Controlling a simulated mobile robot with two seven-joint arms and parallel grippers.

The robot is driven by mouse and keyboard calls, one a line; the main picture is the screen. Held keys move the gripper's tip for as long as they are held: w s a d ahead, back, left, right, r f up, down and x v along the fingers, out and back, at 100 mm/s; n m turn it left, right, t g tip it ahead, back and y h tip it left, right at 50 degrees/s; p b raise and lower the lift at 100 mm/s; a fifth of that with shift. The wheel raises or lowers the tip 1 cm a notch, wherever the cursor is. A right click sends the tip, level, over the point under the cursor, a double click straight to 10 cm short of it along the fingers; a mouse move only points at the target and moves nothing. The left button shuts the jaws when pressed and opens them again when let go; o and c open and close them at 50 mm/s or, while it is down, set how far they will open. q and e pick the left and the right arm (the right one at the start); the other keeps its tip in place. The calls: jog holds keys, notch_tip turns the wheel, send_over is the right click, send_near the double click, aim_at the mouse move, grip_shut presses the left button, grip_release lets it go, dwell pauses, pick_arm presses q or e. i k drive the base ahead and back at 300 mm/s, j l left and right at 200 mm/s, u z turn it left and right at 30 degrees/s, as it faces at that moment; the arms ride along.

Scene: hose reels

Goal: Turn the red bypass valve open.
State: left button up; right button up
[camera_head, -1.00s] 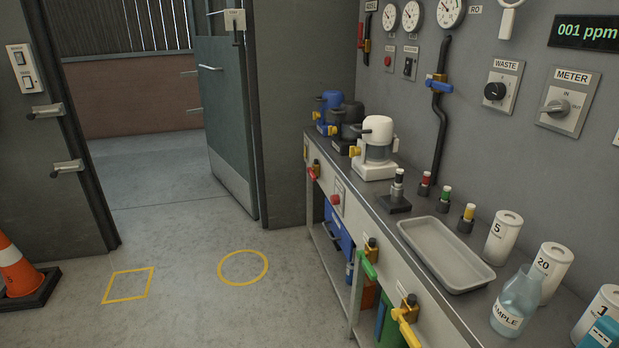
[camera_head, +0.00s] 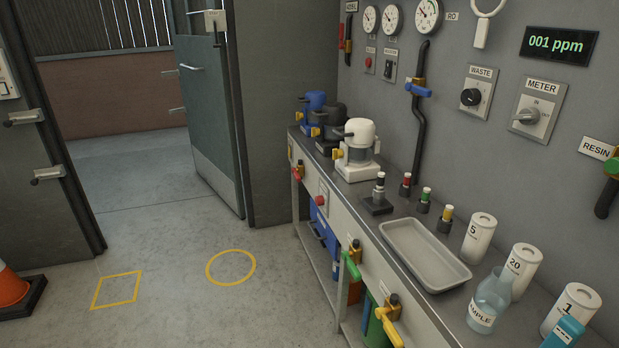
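Two red-handled valves are in view, and I cannot read a bypass label on either. One red valve handle (camera_head: 342,37) is on the wall pipe at the top, left of the gauges, and points roughly up and down. The other red valve handle (camera_head: 297,174) is on the front of the bench at its far left end, below a brass body, and hangs at a slant. Neither of my grippers is in view.
The bench (camera_head: 408,286) runs along the right wall with a grey tray (camera_head: 395,229), a sample bottle (camera_head: 489,301) and several canisters. Green (camera_head: 351,265) and yellow (camera_head: 388,330) valve handles stick out from its front. Floor left of the bench is clear; a cone (camera_head: 12,287) stands far left.

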aim_at(294, 172)
jog(key=i+j+z, duration=0.15)
jog(key=z, duration=0.3)
jog(key=i+j+z, duration=0.3)
jog(key=z, duration=0.15)
jog(key=i+j+z, duration=0.2)
jog(key=z, duration=0.2)
jog(key=i+j+z, duration=0.1)
jog(key=j, duration=0.3)
jog(key=i+j, duration=0.15)
jog(key=j, duration=0.25)
jog(key=i+j+z, duration=0.15)
jog(key=j, duration=0.2)
jog(key=j+z, duration=0.1)
jog(key=j, duration=0.3)
jog(key=i+j+z, duration=0.1)
jog(key=j, duration=0.35)
jog(key=i, duration=0.05)
